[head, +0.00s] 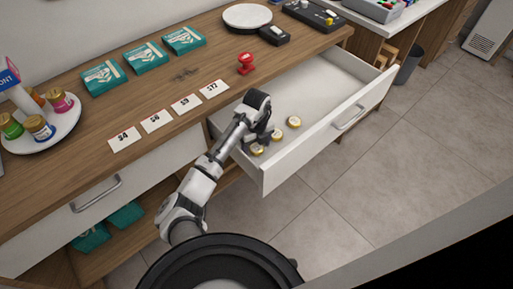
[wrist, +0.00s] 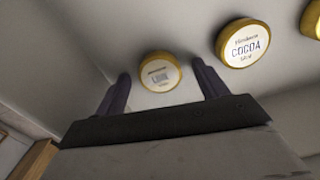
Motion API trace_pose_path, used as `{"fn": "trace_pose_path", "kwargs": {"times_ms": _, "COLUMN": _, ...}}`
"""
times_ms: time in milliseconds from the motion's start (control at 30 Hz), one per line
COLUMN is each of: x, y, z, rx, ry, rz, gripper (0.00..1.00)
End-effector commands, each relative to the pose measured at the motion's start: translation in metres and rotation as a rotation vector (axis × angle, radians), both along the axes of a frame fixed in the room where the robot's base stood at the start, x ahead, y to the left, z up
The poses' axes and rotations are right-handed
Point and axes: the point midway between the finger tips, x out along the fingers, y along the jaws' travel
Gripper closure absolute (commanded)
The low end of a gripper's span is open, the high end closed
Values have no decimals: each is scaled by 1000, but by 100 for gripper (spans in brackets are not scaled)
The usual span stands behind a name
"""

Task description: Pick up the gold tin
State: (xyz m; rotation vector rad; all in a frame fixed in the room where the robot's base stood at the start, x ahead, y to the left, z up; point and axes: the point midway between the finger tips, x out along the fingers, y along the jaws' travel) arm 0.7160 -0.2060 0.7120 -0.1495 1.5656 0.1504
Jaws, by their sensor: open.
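Three round gold tins with pale labelled lids sit in a row in the open drawer in the head view: a near one (head: 257,149), a middle one (head: 276,135) and a far one (head: 294,122). My gripper (wrist: 160,76) is open and points down into the drawer. In the wrist view, one gold tin (wrist: 160,72) shows between the fingertips, its small label not clearly readable. A second tin (wrist: 243,45), labelled COCOA, is to the right, outside the fingers. A third (wrist: 312,18) is cut off at the right edge. The fingers grip nothing.
The white drawer (head: 335,137) stands pulled out; its walls surround the tins. On the wooden counter are price cards (head: 157,122), a red stamp (head: 246,63) and teal boxes (head: 146,58). A white round stand (head: 55,137) holds several coloured jars.

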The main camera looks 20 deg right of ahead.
Motion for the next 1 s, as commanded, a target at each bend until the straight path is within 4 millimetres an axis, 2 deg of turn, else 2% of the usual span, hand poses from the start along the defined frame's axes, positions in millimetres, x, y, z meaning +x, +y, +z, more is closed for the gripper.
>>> {"fn": "trace_pose_path", "kwargs": {"times_ms": 67, "x": 0, "y": 0, "z": 0, "rx": 0, "ry": 0, "rz": 0, "gripper": 36}}
{"fn": "trace_pose_path", "kwargs": {"times_ms": 367, "x": 0, "y": 0, "z": 0, "rx": 0, "ry": 0, "rz": 0, "gripper": 75}}
{"fn": "trace_pose_path", "kwargs": {"times_ms": 767, "x": 1, "y": 0, "z": 8, "rx": -2, "ry": -2, "rz": 1, "gripper": 76}}
{"fn": "trace_pose_path", "kwargs": {"times_ms": 867, "x": 1, "y": 0, "z": 18, "rx": -3, "ry": -3, "rz": 0, "gripper": 76}}
{"fn": "trace_pose_path", "kwargs": {"times_ms": 1000, "x": 1, "y": -1, "z": 45, "rx": -2, "ry": -4, "rz": -1, "gripper": 76}}
